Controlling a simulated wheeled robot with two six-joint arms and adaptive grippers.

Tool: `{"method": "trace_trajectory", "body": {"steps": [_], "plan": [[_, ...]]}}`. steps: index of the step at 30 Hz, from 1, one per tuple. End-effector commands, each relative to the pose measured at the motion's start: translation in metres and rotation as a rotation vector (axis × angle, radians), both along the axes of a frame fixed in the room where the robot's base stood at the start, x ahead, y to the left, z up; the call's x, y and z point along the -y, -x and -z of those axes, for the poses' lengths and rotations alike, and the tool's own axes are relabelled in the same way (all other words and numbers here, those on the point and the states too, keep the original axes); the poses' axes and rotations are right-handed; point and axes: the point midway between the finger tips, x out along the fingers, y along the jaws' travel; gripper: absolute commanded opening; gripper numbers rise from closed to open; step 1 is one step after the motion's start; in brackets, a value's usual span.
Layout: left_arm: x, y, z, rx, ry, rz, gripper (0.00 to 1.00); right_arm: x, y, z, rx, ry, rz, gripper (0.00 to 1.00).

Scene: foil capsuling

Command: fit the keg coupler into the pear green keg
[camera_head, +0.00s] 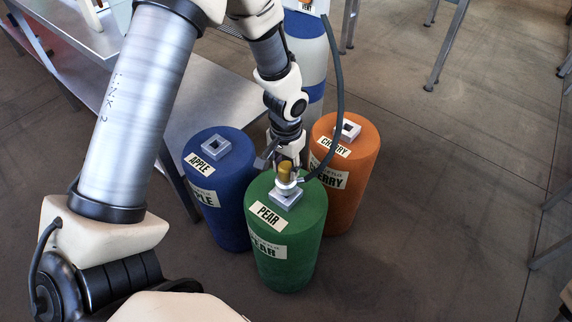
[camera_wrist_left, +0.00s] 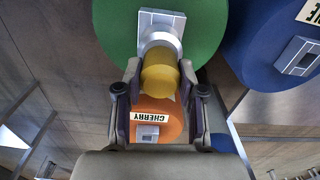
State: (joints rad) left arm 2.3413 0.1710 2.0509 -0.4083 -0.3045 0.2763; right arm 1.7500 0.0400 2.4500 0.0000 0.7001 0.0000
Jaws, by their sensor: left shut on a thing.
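The green PEAR keg (camera_head: 287,238) stands upright at the front of three kegs, with a square grey fitting (camera_head: 283,200) on its top. My left gripper (camera_head: 287,163) is shut on the yellow handle of the keg coupler (camera_head: 285,175), above that fitting. In the left wrist view the coupler's yellow handle (camera_wrist_left: 160,72) lies between the fingers, and its silver end overlaps the square fitting (camera_wrist_left: 158,18) on the green keg (camera_wrist_left: 115,30). I cannot tell whether the coupler is seated or just above the fitting. My right gripper is not in view.
A blue APPLE keg (camera_head: 222,205) stands to the left and an orange CHERRY keg (camera_head: 352,180) behind right. A dark hose (camera_head: 339,90) runs up from the coupler towards a blue and white cylinder (camera_head: 307,55). A metal table (camera_head: 205,95) is behind left.

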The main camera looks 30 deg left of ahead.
Motion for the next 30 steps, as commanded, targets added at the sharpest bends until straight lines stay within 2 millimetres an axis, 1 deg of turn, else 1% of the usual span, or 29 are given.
{"method": "trace_trajectory", "body": {"steps": [22, 23, 24, 25, 30], "plan": [[0.0, 0.0, 0.019, 0.0, 0.0, -0.001, 0.0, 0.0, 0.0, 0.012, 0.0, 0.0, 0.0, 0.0], [0.0, 0.0, 0.019, 0.0, 0.0, -0.001, 0.42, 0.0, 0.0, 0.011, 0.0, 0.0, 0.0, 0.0], [0.0, 0.0, 0.018, 0.0, 0.0, -0.001, 0.56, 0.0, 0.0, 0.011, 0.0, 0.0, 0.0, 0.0], [0.0, 0.0, 0.018, 0.0, 0.0, -0.001, 0.67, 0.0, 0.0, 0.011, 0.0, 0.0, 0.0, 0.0], [0.0, 0.0, 0.018, 0.0, 0.0, 0.0, 0.68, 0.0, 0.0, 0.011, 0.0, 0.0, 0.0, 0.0]]}}
